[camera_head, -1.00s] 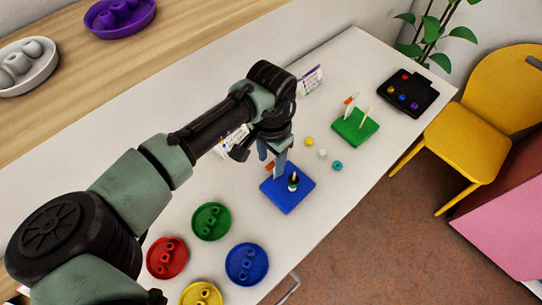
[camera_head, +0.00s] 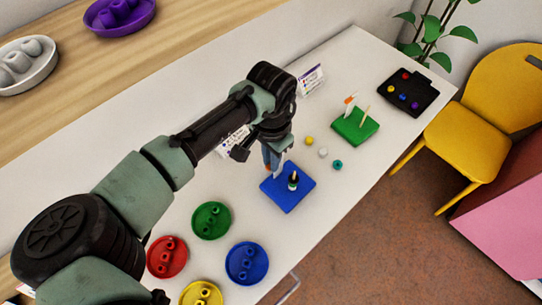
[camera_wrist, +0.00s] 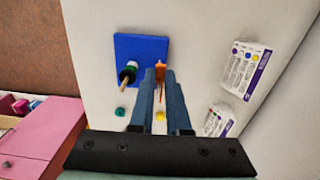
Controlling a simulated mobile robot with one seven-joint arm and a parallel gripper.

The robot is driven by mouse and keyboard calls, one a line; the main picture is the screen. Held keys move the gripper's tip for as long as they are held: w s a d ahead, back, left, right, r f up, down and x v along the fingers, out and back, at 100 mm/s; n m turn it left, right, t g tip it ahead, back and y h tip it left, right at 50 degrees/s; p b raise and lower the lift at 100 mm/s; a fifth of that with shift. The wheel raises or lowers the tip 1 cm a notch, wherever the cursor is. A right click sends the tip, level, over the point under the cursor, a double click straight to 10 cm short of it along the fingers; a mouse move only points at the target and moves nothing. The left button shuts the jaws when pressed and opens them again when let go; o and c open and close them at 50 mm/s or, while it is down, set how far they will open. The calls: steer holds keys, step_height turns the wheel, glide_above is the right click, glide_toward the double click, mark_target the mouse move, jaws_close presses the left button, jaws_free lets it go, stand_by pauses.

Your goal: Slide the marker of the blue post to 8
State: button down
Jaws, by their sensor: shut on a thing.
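The blue board (camera_head: 288,199) lies on the white table below my gripper (camera_head: 270,165). Its post carries dark, white and green beads (camera_head: 293,181); the beads also show in the wrist view (camera_wrist: 128,71). A pale upright scale (camera_head: 279,170) stands beside the post. In the wrist view, the orange marker (camera_wrist: 160,66) sits between the tips of my gripper (camera_wrist: 161,76), which is shut on it. The fingers hide most of the marker in the head view. The number at the marker cannot be read.
The green board (camera_head: 356,126) with its own scale and stick stands to the right. Loose yellow, white and teal beads (camera_head: 337,165) lie between the boards. Several coloured dishes (camera_head: 247,264) stand at the front. A black tray (camera_head: 408,92) is at the far right, and printed cards (camera_head: 311,80) stand behind.

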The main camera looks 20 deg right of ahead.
steer(key=shift+f, duration=0.3)
steer(key=c, duration=0.8)
jaws_free()
steer(key=shift+r, duration=0.1)
step_height(320, 180, up, 13)
steer(key=shift+f+b, duration=0.1)
steer(key=shift+b, duration=0.75)
steer(key=shift+d, duration=0.1)
